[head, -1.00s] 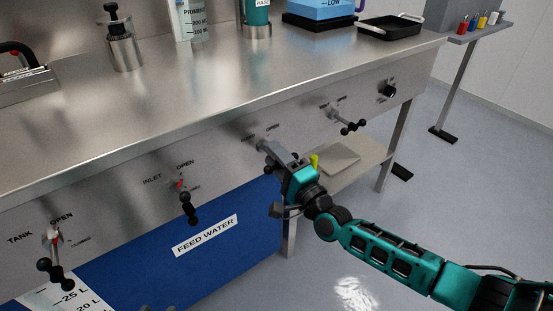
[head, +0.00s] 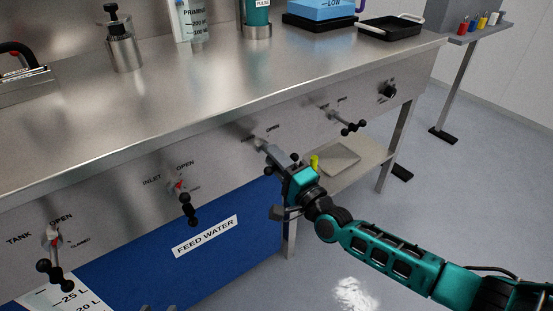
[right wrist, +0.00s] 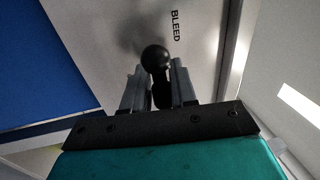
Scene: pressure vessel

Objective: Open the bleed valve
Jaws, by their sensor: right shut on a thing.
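The bleed valve's handle, with black ball ends, shows at my right gripper (head: 268,152) in the head view, on the bench's front panel. In the right wrist view its black ball knob (right wrist: 156,59) stands between the two grey fingers, under the BLEED label (right wrist: 175,25). My right gripper is shut on the handle. The fingers hide much of the valve stem and part of its label in the head view. My left gripper cannot be made out.
The inlet valve (head: 186,205) and tank valve (head: 52,262) are to the left on the steel front panel. Another valve handle (head: 348,125) and a black knob (head: 388,91) are to the right. A blue feed water tank (head: 225,255) stands below, beside a low shelf (head: 372,150).

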